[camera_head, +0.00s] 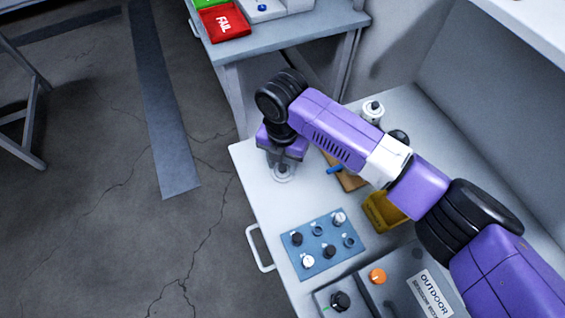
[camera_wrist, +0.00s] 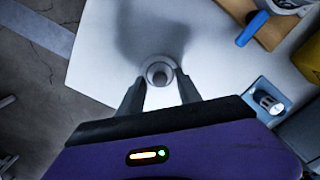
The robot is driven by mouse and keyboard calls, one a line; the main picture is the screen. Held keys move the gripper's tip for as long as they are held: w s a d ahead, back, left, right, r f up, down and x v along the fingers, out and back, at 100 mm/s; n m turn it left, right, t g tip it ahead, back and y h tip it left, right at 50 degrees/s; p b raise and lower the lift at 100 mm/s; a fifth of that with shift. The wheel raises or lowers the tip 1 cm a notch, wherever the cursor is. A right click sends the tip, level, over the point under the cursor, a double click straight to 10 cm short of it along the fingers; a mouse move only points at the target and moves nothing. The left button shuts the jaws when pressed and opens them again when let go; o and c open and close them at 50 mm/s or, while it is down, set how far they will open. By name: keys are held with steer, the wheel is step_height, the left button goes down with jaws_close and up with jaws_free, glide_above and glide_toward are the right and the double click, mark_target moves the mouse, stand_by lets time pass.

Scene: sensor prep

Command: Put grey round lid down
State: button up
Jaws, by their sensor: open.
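The grey round lid (camera_wrist: 159,73) rests on the white worktop between the fingertips of my gripper (camera_wrist: 164,88) in the wrist view. My gripper points down at the worktop, its two fingers apart with a gap showing on either side of the lid. In the head view, my gripper (camera_head: 283,170) is over the far left part of the worktop, and the lid's rim (camera_head: 283,177) shows just below it. Most of the lid there is hidden by my gripper.
A blue tray (camera_head: 325,262) with several small knobs and rings lies nearer on the worktop. A yellow bin (camera_head: 378,212), a wooden board with a blue-handled tool (camera_head: 336,170) and a white bottle (camera_head: 373,112) stand to the right. The worktop edge is close on the left.

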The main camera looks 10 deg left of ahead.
mark_target(282, 167)
step_height(282, 167, up, 12)
steer(key=b, duration=0.1)
steer(key=shift+f, duration=0.15)
steer(key=shift+a, duration=0.1)
stand_by(0.5)
